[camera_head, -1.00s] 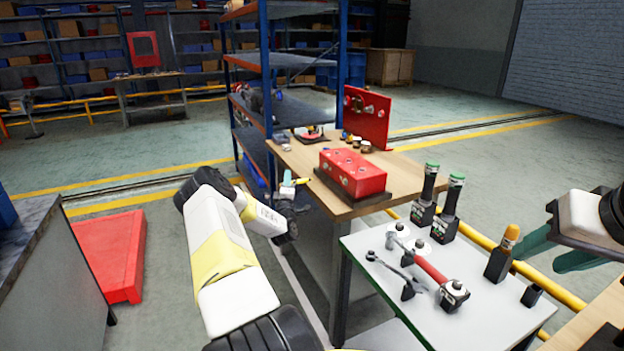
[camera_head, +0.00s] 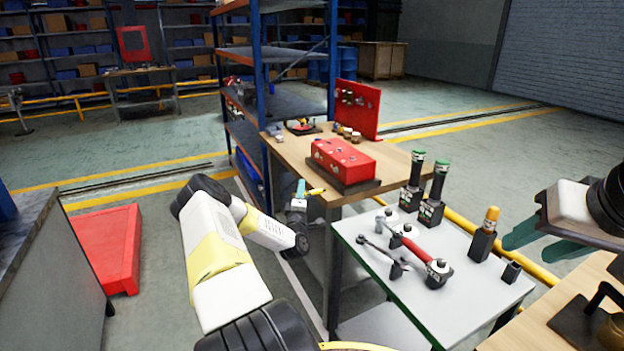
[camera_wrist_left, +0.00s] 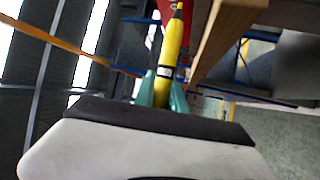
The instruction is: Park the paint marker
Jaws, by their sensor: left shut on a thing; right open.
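A yellow paint marker (camera_wrist_left: 170,55) is between the teal fingers of my left gripper (camera_wrist_left: 162,92) in the left wrist view. In the head view, my left gripper (camera_head: 301,190) is shut on the marker, whose yellow end (camera_head: 316,191) points right, close to the near left edge of the wooden bench. A small dark holder (camera_head: 511,272) with an open top stands at the table's right side. A dark block (camera_head: 482,244) beside it holds an orange-capped thing (camera_head: 491,217).
The grey table (camera_head: 372,287) carries wrenches, a red-handled tool (camera_head: 415,252) and two green-topped bottles (camera_head: 439,180).

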